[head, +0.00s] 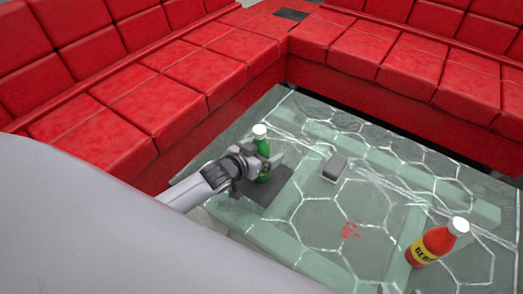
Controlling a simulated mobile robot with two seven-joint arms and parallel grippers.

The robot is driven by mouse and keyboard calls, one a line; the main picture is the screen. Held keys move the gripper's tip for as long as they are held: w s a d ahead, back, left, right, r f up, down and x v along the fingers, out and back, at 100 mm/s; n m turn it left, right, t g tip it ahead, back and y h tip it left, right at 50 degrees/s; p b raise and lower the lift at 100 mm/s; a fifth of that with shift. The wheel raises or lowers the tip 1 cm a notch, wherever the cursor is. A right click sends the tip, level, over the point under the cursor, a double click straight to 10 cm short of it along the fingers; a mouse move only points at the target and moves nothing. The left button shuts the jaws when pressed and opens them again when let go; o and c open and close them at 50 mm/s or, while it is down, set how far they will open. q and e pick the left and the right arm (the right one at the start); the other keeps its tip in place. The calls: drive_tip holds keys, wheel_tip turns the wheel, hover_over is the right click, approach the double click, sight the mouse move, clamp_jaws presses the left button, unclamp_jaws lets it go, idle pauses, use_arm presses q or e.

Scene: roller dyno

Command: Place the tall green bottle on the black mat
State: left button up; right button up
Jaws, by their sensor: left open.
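The tall green bottle (263,148) with a white cap stands upright at the black mat (272,190) on the glass table. Its lower part shows at the mat's upper left area, partly hidden by my gripper. My left gripper (262,163) is at the bottle's middle, with its jaws open around or beside it; I cannot tell whether they touch it. My right gripper is not in view.
A red bottle (430,246) with a yellow label and white cap stands at the table's right. A small grey box (335,167) lies right of the mat. Red sofas (190,85) border the table behind and left. The glass table (310,225) has free room between these things.

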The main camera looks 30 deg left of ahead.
use_arm(q)
drive_tip(key=shift+r, duration=0.2)
drive_tip(key=shift+s, duration=0.3)
drive_tip(key=p+v, duration=0.4)
drive_tip(key=v, duration=0.7)
drive_tip(key=s+d+f+g, duration=0.2)
drive_tip(key=s+d, duration=0.5)
drive_tip(key=s, duration=0.5)
drive_tip(key=shift+s+f+g, duration=0.3)
drive_tip(key=shift+f+g, duration=0.1)
drive_tip(key=shift+g, duration=0.2)
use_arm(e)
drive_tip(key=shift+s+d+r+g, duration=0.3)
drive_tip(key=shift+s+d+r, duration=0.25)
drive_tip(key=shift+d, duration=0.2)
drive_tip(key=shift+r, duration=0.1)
use_arm(q)
wheel_tip(320, 180, up, 14)
drive_tip(key=a+p, duration=0.1)
drive_tip(key=p, duration=1.5)
drive_tip(key=shift+s+a, duration=0.2)
drive_tip(key=shift+s, duration=0.2)
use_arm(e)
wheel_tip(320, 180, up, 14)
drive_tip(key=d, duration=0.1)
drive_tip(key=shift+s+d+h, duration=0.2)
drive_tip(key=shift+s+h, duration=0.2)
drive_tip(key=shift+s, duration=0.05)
